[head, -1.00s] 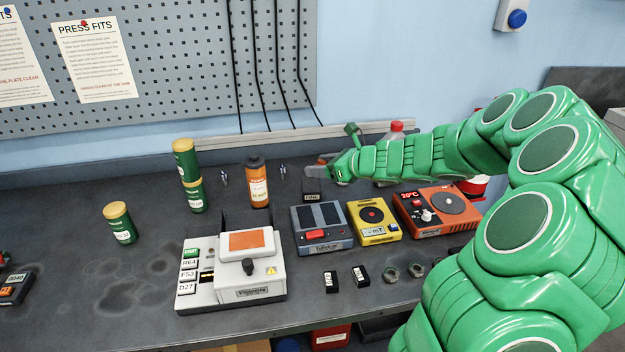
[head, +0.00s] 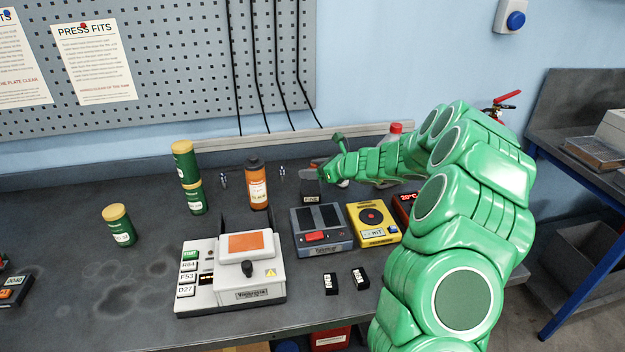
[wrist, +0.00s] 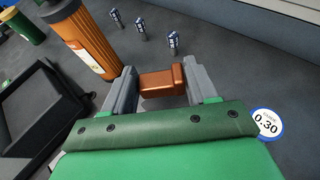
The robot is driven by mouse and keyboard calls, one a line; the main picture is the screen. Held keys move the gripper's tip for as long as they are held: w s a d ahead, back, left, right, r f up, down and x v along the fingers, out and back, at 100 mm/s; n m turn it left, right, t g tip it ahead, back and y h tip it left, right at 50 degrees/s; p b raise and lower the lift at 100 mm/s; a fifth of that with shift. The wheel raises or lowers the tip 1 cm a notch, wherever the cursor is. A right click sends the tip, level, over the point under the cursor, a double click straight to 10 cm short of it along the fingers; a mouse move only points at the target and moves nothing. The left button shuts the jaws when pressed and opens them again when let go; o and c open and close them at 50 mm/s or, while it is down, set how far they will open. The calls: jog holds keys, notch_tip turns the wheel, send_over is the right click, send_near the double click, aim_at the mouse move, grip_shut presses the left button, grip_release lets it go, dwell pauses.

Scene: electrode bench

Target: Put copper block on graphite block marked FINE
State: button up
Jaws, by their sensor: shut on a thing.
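My gripper (wrist: 162,86) is shut on a small copper block (wrist: 163,82), which sits between its grey jaws in the wrist view. In the head view my gripper (head: 321,168) is at the back of the bench, right of the orange bottle. A dark graphite block (head: 310,187) with a pale label reading FINE stands just in front of and left of the gripper. The copper block is not clear in the head view. The graphite block cannot be made out in the wrist view, so the gap between the two is hidden.
An orange bottle (head: 257,187) and small metal plugs (wrist: 142,30) stand near the gripper. A grey device (head: 322,243), a yellow device (head: 373,236) and a white machine (head: 200,290) lie in front. Two small black blocks (head: 331,284) sit at the front edge.

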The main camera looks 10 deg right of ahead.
aim_at(312, 186)
jog(key=shift+w+f, duration=0.65)
jog(key=shift+f, duration=1.65)
jog(key=shift+f, duration=0.2)
jog(key=o, duration=1.3)
jog(key=shift+c, duration=0.2)
jog(key=shift+r, duration=0.1)
jog(key=shift+s+d+r, duration=0.1)
jog(key=shift+r, duration=0.05)
jog(key=v, duration=1.1)
jog(key=shift+s+d, duration=0.25)
